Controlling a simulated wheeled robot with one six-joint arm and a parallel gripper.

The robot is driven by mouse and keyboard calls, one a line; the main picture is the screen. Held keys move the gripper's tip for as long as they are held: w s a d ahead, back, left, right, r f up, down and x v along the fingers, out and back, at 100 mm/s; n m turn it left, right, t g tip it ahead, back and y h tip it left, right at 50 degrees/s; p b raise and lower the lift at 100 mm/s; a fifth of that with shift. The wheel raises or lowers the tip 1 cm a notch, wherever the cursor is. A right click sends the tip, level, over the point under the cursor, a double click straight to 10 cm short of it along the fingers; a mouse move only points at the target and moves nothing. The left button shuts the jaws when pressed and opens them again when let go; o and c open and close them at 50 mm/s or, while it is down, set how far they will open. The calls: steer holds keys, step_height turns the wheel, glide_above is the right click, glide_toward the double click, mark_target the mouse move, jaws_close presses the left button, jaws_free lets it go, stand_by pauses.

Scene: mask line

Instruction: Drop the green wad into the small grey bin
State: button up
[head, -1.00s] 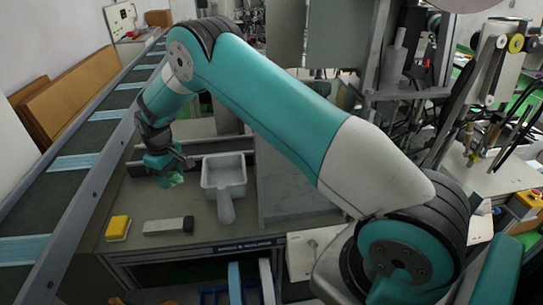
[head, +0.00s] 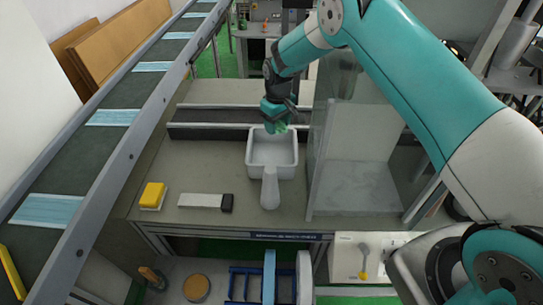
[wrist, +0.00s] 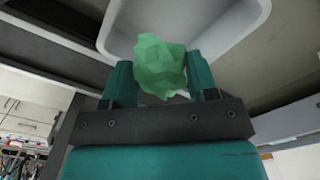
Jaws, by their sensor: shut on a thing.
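The green wad (wrist: 160,66) is a crumpled, faceted lump held between the two teal fingers of my gripper (wrist: 162,80) in the wrist view. In the head view my gripper (head: 279,122) hangs over the far edge of the small grey bin, with a bit of the green wad (head: 281,128) showing below it. The small grey bin (head: 270,172) is a light grey open box with a handle toward the near side, standing on the bench. In the wrist view the bin's rim (wrist: 240,45) curves around behind the wad. The bin's visible inside looks empty.
A yellow block (head: 152,195) and a grey bar with a dark end (head: 200,201) lie left of the bin on the bench (head: 215,165). A conveyor (head: 112,118) with blue masks runs along the left. A clear upright panel (head: 318,150) stands close to the bin's right.

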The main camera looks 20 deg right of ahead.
steer(key=shift+f, duration=0.4)
steer(key=o, duration=1)
steer(key=shift+a+r, duration=0.1)
steer(key=shift+r+b, duration=2.65)
steer(key=shift+r, duration=6.05)
